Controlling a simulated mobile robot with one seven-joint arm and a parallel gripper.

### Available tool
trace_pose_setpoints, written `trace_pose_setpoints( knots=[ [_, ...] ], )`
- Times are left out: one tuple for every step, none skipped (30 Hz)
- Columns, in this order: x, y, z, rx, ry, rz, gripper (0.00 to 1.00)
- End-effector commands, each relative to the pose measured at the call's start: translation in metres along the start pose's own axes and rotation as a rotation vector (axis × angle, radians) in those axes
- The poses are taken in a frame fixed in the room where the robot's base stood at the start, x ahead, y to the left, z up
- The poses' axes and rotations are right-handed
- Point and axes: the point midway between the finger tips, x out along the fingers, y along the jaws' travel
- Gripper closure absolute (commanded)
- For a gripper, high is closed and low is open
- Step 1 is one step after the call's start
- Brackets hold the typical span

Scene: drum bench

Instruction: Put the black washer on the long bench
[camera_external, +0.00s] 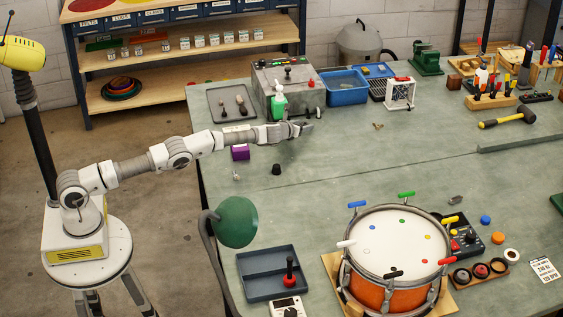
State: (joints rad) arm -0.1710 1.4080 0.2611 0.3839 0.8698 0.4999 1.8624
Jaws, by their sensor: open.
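My gripper (305,128) is at the end of my outstretched arm, open, over the green table near its back left. It is close to a green-and-white bottle, and I see nothing held in it. I cannot tell which is the black washer. The long bench appears to be the large green-topped table (340,185). A small black object (276,169) stands on it below my gripper; its kind is unclear.
A snare drum (394,245) with coloured clips fills the front right. A green lamp (236,222) and a grey tray (270,272) stand at the front left. A purple box (240,153) is under my forearm. The table's middle is mostly clear.

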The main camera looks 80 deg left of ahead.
Motion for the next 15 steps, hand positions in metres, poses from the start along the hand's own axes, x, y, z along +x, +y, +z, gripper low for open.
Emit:
trace_pose_setpoints(
  knots=[
    [0.0023, 0.0014, -0.0017, -0.002, 0.001, 0.001, 0.41],
    [0.0027, 0.0016, -0.0013, -0.002, 0.001, 0.001, 0.41],
    [0.0031, 0.0020, -0.0008, -0.003, 0.001, 0.001, 0.41],
    [0.0034, 0.0022, -0.0007, -0.003, 0.002, 0.001, 0.41],
    [0.0036, 0.0024, -0.0004, -0.003, 0.002, 0.001, 0.41],
    [0.0037, 0.0025, -0.0001, -0.002, 0.002, 0.001, 0.41],
    [0.0038, 0.0027, -0.0001, -0.002, 0.002, 0.001, 0.41],
    [0.0039, 0.0027, -0.0001, -0.002, 0.003, 0.001, 0.41],
    [0.0039, 0.0028, 0.0000, -0.002, 0.003, 0.001, 0.41],
    [0.0038, 0.0028, 0.0000, -0.002, 0.003, 0.001, 0.41],
    [0.0038, 0.0028, 0.0000, -0.002, 0.003, 0.001, 0.41],
    [0.0038, 0.0028, 0.0000, -0.002, 0.003, 0.001, 0.41],
    [0.0038, 0.0028, 0.0000, -0.002, 0.003, 0.001, 0.41],
    [0.0038, 0.0028, 0.0000, -0.002, 0.003, 0.001, 0.41],
    [0.0038, 0.0028, 0.0000, -0.002, 0.003, 0.001, 0.48]
  ],
)
